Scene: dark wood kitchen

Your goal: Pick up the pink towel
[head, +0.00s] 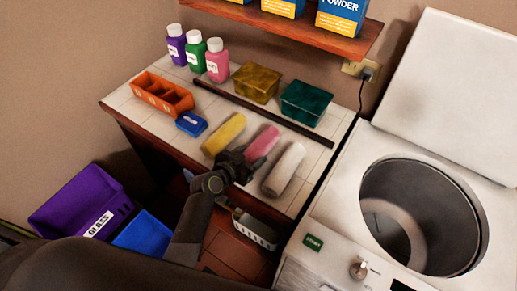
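The pink towel (266,139) is a rolled bundle on the white tiled counter (160,82), between a yellow rolled towel (223,134) and a white rolled towel (284,169). My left gripper (244,161) is dark and reaches up to the near, lower end of the pink towel. Its fingers overlap that end in the head view. I cannot tell whether they touch it or how far they are apart. The pink towel looks as if it lies on the counter. My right gripper is not in view.
A dark bar (262,113) lies behind the towels. An orange organizer (162,93), blue box (191,124), bottles (217,60) and two baskets (306,103) stand on the counter. An open top-loading washer (420,210) is at the right. A shelf (290,29) hangs above.

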